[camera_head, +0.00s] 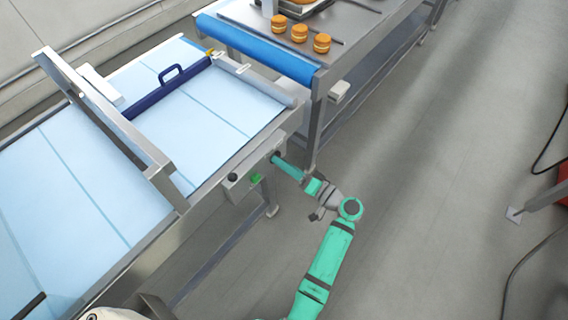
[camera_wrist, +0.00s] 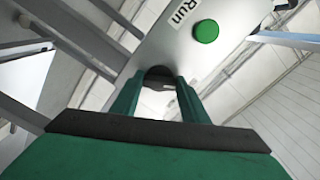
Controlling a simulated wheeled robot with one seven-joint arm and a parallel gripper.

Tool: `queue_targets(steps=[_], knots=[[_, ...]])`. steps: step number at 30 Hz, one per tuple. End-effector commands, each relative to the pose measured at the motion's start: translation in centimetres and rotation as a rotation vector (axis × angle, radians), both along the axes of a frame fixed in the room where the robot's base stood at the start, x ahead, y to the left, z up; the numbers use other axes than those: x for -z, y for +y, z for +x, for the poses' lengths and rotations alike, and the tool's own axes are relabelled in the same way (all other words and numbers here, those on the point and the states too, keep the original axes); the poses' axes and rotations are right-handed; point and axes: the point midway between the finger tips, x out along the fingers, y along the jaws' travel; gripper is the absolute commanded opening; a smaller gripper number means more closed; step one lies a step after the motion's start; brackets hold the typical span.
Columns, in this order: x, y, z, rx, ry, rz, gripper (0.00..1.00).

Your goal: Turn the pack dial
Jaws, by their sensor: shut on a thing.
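The pack dial (camera_wrist: 158,72) is a dark round knob on the grey control panel on the conveyor's side. My gripper (camera_wrist: 157,87) is shut on it, with one green finger on each side. In the head view my gripper (camera_head: 276,158) reaches the right end of the panel, and the fingers mostly hide the dial there. The dial's pointer and markings cannot be made out.
A green button (camera_wrist: 207,31) beside a "Run" label (camera_wrist: 183,12) is close to my gripper. Another black knob (camera_head: 233,177) sits further left on the panel. The light-blue conveyor belt (camera_head: 205,110) lies behind. Orange filled rounds (camera_head: 299,33) stand on the far table. Open floor lies right.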

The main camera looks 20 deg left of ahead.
Motion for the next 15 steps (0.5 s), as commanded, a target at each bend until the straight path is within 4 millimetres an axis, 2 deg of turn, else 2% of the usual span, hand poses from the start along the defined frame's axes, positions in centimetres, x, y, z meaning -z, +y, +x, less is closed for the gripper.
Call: queue_targets(steps=[12, 13, 15], knots=[[0.09, -0.06, -0.04, 0.001, -0.006, -0.003, 0.18], [0.09, -0.06, -0.04, 0.001, -0.006, -0.003, 0.45], [0.09, -0.06, -0.03, 0.001, -0.006, -0.003, 0.59]])
